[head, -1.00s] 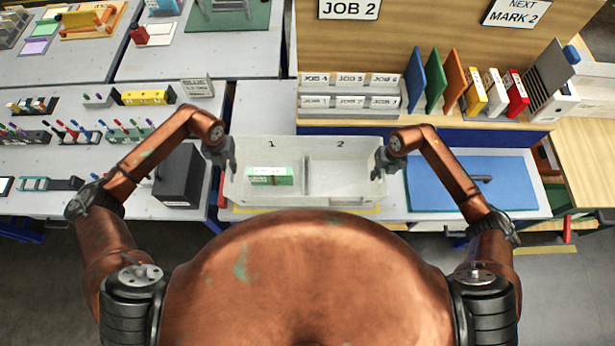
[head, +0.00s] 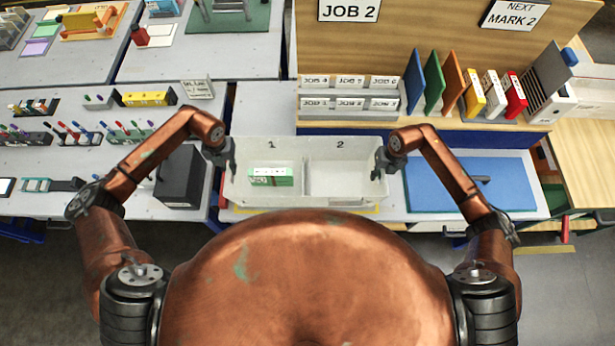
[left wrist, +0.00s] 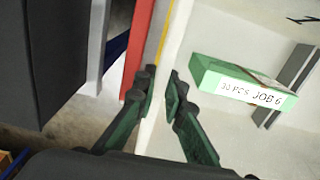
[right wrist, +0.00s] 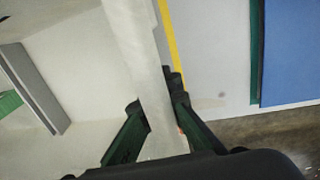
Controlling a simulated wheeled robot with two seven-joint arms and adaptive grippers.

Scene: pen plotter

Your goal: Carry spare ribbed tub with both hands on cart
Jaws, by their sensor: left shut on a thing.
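The white two-part tub (head: 318,200) stands on the table in front of me, marked 1 and 2. A green-and-white box (head: 270,177) labelled JOB 6 lies in compartment 1; compartment 2 looks empty. My left gripper (head: 229,158) is shut on the tub's left wall, which runs between its fingers in the left wrist view (left wrist: 158,84). My right gripper (head: 380,163) is at the tub's right wall. In the right wrist view its fingers (right wrist: 155,92) straddle that wall; I cannot tell how firmly they close on it. No cart is clearly identifiable.
A blue mat (head: 470,185) lies right of the tub, a dark box (head: 180,178) left of it. A yellow strip (head: 368,209) shows under the tub's front edge. Behind stand a labelled rack (head: 348,95) and upright coloured folders (head: 436,82).

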